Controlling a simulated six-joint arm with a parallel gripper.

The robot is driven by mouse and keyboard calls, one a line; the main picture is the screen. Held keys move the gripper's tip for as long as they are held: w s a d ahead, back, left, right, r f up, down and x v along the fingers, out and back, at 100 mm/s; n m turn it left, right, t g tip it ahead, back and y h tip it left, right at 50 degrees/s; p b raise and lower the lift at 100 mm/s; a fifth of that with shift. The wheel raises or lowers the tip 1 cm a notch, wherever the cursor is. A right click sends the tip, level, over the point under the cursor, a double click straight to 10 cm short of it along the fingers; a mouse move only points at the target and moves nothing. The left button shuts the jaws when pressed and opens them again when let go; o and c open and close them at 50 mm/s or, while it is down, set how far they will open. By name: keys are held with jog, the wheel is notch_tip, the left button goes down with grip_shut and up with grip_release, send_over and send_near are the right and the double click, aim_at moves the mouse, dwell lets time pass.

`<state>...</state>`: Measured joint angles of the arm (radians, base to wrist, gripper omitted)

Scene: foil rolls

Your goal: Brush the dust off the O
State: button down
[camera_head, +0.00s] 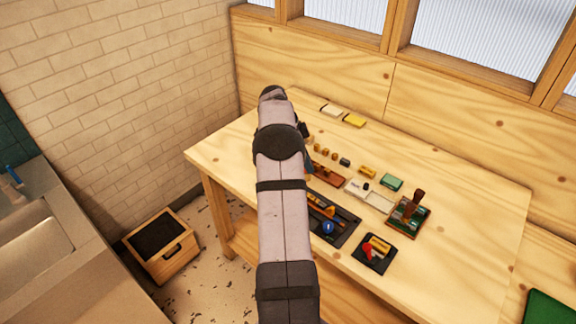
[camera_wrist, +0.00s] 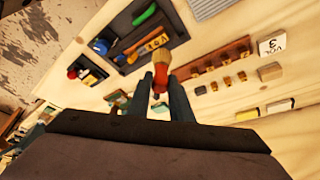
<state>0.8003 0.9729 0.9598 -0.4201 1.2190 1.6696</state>
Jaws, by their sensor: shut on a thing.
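In the wrist view my gripper (camera_wrist: 162,88) is shut on a brush (camera_wrist: 161,76) with a red handle and tan bristles, held over the table. Several small brass letter pieces (camera_wrist: 228,80) stand in a row to its right, apart from the bristles. More brass pieces sit at a red-brown wooden holder (camera_wrist: 215,57). The letter faces are too small to read, so I cannot tell which is the O or see dust on it. In the head view the small pieces (camera_head: 326,153) stand right of my arm, which hides the gripper and brush.
A dark tool tray (camera_wrist: 180,30) holds a green-handled tool, an orange tool and a blue item. A smaller dark tray (camera_head: 382,262) stands nearby. A white card marked VOL 3 (camera_wrist: 271,47), a green box (camera_head: 391,182) and a wooden-handled press (camera_head: 409,215) are on the table. The right front tabletop is clear.

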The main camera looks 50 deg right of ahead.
jog(key=shift+s+d+r, duration=0.1)
jog(key=shift+s+d, duration=0.2)
